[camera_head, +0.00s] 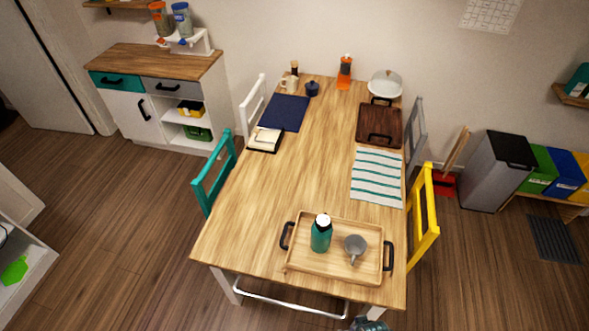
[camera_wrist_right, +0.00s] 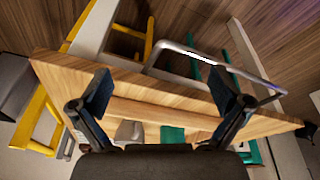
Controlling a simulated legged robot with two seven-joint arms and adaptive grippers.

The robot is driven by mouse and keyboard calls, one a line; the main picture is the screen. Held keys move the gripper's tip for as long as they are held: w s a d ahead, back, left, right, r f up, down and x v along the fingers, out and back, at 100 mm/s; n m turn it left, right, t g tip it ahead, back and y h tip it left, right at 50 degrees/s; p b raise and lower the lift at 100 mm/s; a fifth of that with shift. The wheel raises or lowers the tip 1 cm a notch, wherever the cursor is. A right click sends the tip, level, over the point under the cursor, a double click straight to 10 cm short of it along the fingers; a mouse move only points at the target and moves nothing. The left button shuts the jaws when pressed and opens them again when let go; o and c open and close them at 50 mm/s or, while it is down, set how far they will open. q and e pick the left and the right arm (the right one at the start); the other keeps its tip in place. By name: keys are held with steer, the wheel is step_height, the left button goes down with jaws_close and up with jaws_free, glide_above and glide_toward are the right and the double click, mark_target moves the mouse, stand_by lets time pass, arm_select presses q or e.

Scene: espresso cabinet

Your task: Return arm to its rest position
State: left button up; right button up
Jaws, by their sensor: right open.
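My right gripper (camera_head: 366,323) shows only in part at the bottom edge of the head view, by the table's near edge. In the right wrist view its two fingers (camera_wrist_right: 162,95) are spread wide with nothing held between them. The wooden table's edge (camera_wrist_right: 140,92) lies beyond the fingers there, with a grey mug (camera_wrist_right: 130,131) and part of a green bottle (camera_wrist_right: 172,134) past it. My left gripper is in neither view.
A wooden tray (camera_head: 302,270) with black handles stands near the table's front, holding a teal bottle (camera_head: 321,234) and a grey mug (camera_head: 354,246). A yellow chair (camera_head: 424,219) stands right, a teal chair (camera_head: 216,172) left. A white rail (camera_head: 290,303) runs below the near edge.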

steer(key=s+f+g+b, duration=0.1)
steer(key=s+f, duration=0.2)
steer(key=f, duration=0.9)
steer(key=s+f, duration=0.2)
steer(key=f, duration=0.9)
steer(key=s+d+f+g+b, duration=0.1)
steer(key=s+d+f, duration=0.2)
steer(key=s+f, duration=1)
steer(key=s, duration=0.2)
steer(key=shift+s+d+f, duration=0.15)
steer(key=shift+s+f, duration=0.05)
steer(key=shift+s, duration=0.2)
